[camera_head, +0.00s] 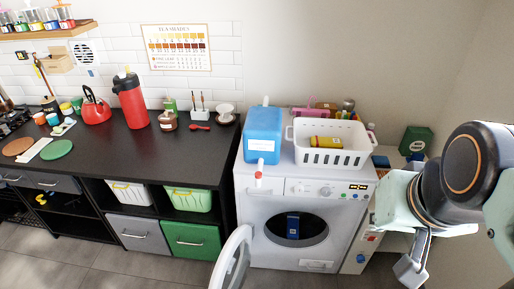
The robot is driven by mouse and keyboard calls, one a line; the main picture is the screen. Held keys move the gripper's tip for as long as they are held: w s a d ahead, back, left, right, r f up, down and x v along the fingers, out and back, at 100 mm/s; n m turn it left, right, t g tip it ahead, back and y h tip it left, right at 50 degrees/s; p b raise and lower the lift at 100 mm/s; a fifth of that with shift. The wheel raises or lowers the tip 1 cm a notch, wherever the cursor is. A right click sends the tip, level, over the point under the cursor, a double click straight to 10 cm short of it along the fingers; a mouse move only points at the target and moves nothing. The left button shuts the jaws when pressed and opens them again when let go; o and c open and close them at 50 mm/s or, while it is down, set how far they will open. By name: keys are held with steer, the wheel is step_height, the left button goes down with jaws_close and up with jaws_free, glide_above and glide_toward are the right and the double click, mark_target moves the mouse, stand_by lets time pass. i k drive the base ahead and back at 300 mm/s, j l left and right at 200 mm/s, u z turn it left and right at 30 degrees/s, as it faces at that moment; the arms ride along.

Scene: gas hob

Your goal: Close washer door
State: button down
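The white washer (265,200) stands right of the dark counter, its front facing me. Its round door (232,262) is open, swung out to the left and toward me, seen nearly edge-on and cut off by the bottom edge. The round opening (312,229) shows a dark drum with a blue item (292,226) in it. My gripper (411,269) hangs at the lower right, right of the washer and well apart from the door. Its fingers are seen from the side and overlap, so I cannot tell whether it is open or shut. No object shows in it.
A blue container (263,135) and a white basket (335,153) stand on the washer. The dark counter (100,150) at left holds a red kettle (95,105) and a red flask (130,100). A green drawer (190,240) faces the door. Bare floor (130,268) lies at lower left.

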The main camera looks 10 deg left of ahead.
mark_target(244, 235)
steer(key=j+z, duration=0.15)
steer(key=j, duration=0.35)
steer(key=k+j+z, duration=0.1)
steer(key=j, duration=0.4)
steer(key=k+j+z, duration=0.15)
steer(key=j, duration=0.35)
steer(key=j+z, duration=0.15)
steer(key=j, duration=0.35)
steer(key=k+j+z, duration=0.1)
steer(key=j, duration=0.35)
steer(key=k+j+z, duration=0.15)
steer(key=j, duration=0.35)
steer(key=i+l+z, duration=0.1)
steer(key=z, duration=0.65)
steer(key=k+l+u, duration=0.1)
steer(key=l, duration=0.2)
